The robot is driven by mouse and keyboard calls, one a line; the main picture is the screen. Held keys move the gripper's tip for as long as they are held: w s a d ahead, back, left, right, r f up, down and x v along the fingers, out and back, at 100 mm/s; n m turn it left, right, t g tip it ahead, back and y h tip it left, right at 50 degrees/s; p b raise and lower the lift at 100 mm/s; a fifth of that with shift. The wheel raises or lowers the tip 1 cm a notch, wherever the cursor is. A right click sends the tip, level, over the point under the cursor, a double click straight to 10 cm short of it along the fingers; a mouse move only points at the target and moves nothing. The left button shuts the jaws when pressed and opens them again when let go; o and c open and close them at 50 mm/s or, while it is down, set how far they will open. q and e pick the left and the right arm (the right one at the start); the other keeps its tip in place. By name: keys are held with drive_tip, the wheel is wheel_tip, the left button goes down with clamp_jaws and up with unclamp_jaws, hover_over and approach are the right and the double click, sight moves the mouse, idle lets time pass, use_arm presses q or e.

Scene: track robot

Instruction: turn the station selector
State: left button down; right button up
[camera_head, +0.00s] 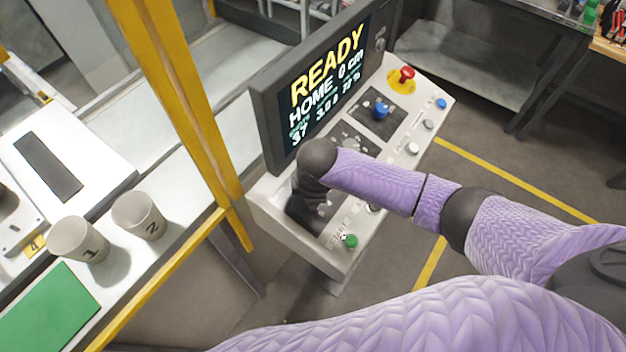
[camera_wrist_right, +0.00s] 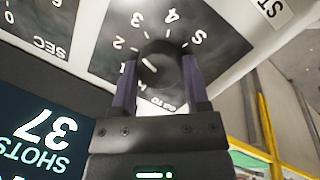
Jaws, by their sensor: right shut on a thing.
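The station selector is a dark round knob (camera_wrist_right: 158,66) on a dark dial plate with the numbers 2, 3, 4 and 5 around it. A short light mark on the knob slants towards the side of the 2. My right gripper (camera_wrist_right: 161,92) is shut on the knob, with one purple finger at each side of it. In the head view my right arm reaches in from the right. Its dark wrist hides the knob and most of the dial plate (camera_head: 304,214) at the near end of the console. My left gripper is not in view.
The console (camera_head: 278,208) also carries a screen (camera_head: 325,80) reading READY and HOME 0 cm, a red mushroom button (camera_head: 405,76), a blue knob (camera_head: 379,109) and a green button (camera_head: 350,241). A yellow post (camera_head: 185,100) and two cups (camera_head: 138,215) stand left.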

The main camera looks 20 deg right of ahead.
drive_tip(key=m+p, duration=0.2)
drive_tip(key=m, duration=0.1)
drive_tip(key=shift+r+g, duration=0.15)
drive_tip(key=shift+g, duration=0.15)
drive_tip(key=m+p, duration=0.1)
drive_tip(key=m, duration=0.1)
drive_tip(key=shift+m, duration=0.3)
drive_tip(key=m+g+p, duration=0.1)
drive_tip(key=m+p, duration=0.1)
drive_tip(key=m, duration=0.2)
drive_tip(key=shift+m+y, duration=0.3)
drive_tip(key=shift+f, duration=0.2)
drive_tip(key=o, duration=1.3)
drive_tip(key=shift+r, duration=0.1)
